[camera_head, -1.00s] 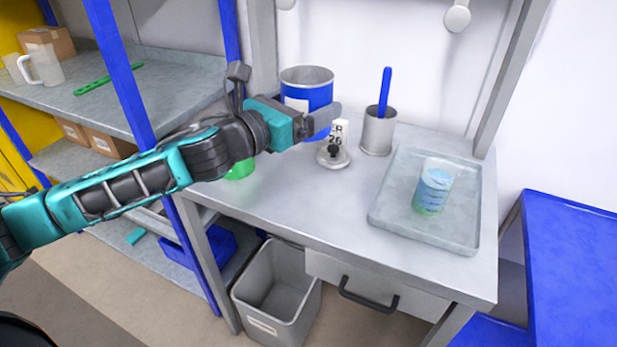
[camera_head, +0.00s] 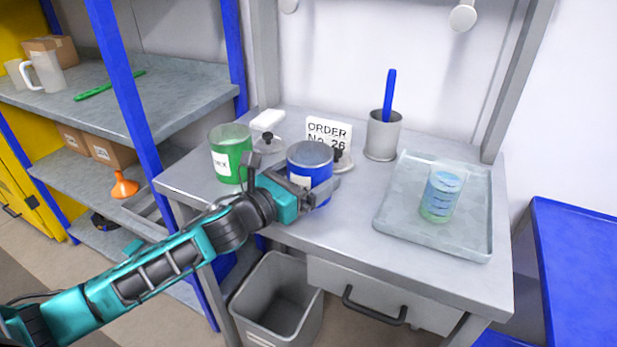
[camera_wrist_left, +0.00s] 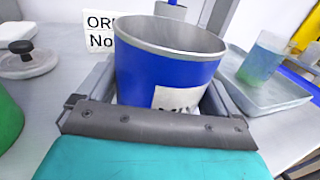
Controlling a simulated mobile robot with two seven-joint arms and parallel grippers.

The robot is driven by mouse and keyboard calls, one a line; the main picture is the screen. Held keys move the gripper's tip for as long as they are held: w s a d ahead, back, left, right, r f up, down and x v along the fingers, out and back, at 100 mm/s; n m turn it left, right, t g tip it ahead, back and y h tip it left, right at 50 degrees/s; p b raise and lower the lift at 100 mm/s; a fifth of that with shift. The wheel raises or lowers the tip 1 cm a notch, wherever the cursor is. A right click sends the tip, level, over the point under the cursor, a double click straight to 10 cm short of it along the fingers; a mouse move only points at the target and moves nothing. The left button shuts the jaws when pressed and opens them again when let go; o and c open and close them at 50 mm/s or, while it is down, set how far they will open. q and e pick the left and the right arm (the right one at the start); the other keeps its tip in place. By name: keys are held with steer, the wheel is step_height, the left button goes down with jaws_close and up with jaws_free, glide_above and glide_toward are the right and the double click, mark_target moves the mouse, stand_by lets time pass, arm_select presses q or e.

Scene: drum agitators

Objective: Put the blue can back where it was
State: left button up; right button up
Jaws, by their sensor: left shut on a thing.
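The blue can (camera_head: 309,172), open-topped with a grey rim and a white label, is at the front left part of the workbench (camera_head: 300,228). My left gripper (camera_head: 318,193) is shut on it, with a finger on each side. The can stands upright; whether its base touches the bench cannot be told. In the left wrist view the blue can (camera_wrist_left: 165,68) fills the middle between the fingers. A green can (camera_head: 230,153) stands to its left. My right gripper is not in view.
An order sign (camera_head: 328,131) and lids with black knobs (camera_head: 267,143) are behind the can. A grey cup with a blue-handled tool (camera_head: 382,135) stands farther back. A tray (camera_head: 385,222) with a beaker (camera_head: 441,192) is at right. A bin (camera_head: 283,310) is below.

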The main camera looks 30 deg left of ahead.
arm_select(q)
steer(key=shift+r, duration=0.15)
steer(key=o, duration=1.1)
steer(key=shift+f, duration=0.2)
steer(key=shift+c, duration=0.2)
steer(key=shift+r, duration=0.15)
steer(key=shift+s, duration=0.15)
steer(key=v, duration=1)
steer(key=shift+s+b, duration=0.1)
steer(key=shift+b, duration=0.3)
steer(key=shift+v, duration=0.8)
